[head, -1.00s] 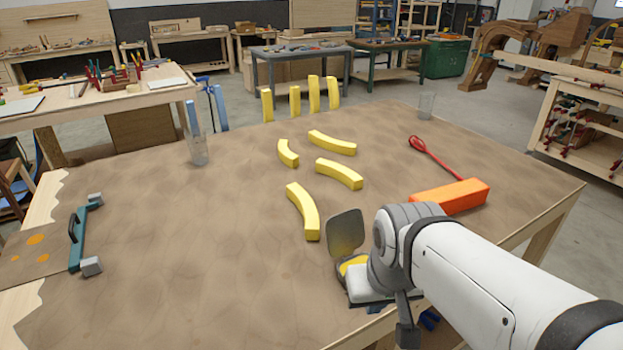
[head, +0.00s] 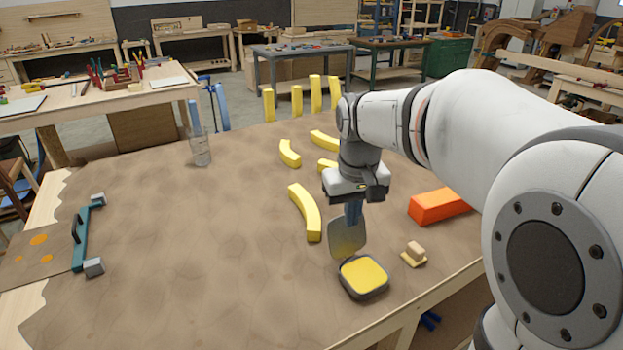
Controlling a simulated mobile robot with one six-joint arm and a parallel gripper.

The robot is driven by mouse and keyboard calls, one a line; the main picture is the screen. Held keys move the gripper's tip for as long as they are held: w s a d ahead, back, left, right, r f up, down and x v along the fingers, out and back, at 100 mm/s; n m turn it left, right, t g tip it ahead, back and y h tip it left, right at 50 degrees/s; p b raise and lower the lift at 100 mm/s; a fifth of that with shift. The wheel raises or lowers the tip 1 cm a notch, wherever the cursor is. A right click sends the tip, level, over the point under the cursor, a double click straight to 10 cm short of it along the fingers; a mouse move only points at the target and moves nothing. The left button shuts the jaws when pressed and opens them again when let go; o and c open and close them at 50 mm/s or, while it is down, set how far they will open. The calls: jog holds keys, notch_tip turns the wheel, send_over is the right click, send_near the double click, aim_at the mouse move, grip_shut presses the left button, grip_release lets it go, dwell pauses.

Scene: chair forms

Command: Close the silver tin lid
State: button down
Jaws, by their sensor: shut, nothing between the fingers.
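The silver tin (head: 362,296) sits near the front edge of the table, with a flat yellow surface inside it. Its lid (head: 346,240) stands open, roughly upright, at the far side of the tin. My gripper (head: 353,214) is shut and empty. It points down at the top of the lid, on its far side. I cannot tell whether the fingertips touch the lid, because their lower ends are partly hidden by it.
A small tan block on a yellow base (head: 414,254) lies right of the tin. An orange block (head: 438,206) lies farther right. Yellow curved pieces (head: 304,211) lie behind and left. A glass (head: 200,148) stands at the back left. The table's left middle is clear.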

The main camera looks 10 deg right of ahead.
jog(key=n+g, duration=0.1)
send_over(343, 232)
jog(key=a, duration=0.2)
jog(key=w+a+f+n+g+p, duration=0.2)
jog(key=w+f, duration=0.6)
jog(key=w, duration=0.4)
jog(key=s+d+f+p, duration=0.2)
jog(key=s+f, duration=0.3)
jog(key=f, duration=0.2)
jog(key=shift+d+f+h+p, duration=0.15)
jog(key=shift+h+p, duration=0.15)
jog(key=shift+p, duration=0.05)
jog(key=shift+s, duration=0.1)
jog(key=shift+d+b, duration=0.1)
jog(key=shift+b, duration=0.3)
